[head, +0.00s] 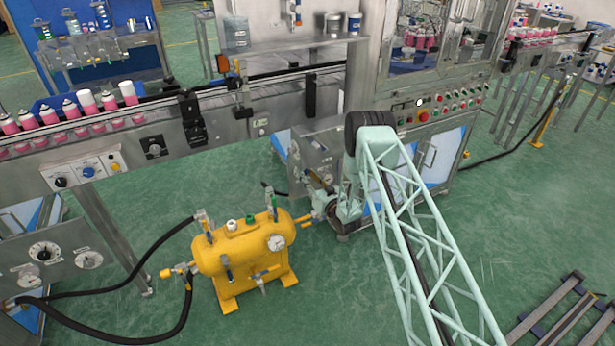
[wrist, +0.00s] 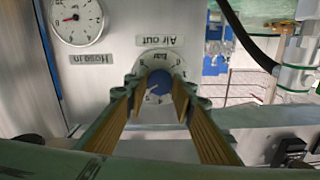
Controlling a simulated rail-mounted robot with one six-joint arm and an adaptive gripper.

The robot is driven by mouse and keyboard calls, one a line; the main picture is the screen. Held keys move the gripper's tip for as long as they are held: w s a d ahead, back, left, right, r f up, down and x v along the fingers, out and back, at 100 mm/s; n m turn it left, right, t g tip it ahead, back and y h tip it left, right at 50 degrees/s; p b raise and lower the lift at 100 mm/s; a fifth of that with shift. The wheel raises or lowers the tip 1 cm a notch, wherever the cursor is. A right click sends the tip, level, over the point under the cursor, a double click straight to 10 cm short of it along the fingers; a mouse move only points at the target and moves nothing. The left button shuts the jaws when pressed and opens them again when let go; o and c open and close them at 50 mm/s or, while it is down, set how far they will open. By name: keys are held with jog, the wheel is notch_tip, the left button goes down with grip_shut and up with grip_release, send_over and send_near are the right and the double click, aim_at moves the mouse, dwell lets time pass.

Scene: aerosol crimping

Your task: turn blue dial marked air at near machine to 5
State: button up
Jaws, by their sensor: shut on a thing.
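The blue dial (wrist: 159,82) is at the middle of the wrist view, on a white round scale (wrist: 160,60) below an upside-down "Air out" label. A pale pointer mark on the dial points to the lower left of the picture, near small numerals too blurred to read surely. My gripper (wrist: 160,95) has its two tan-padded fingers on either side of the dial, shut on it. In the head view my arm reaches down to the grey machine panel (head: 312,152), and the arm hides the fingertips and the dial there.
A round gauge (wrist: 76,18) with a red needle, by a "Hose in" label, is on the same panel. A yellow tank (head: 240,252) with black hoses stands on the floor left of my arm. A conveyor (head: 160,115) with pink cans runs above.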

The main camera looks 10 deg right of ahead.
jog(key=shift+n, duration=2.5)
jog(key=o, duration=0.8)
jog(key=shift+o, duration=0.2)
jog(key=v, duration=1.2)
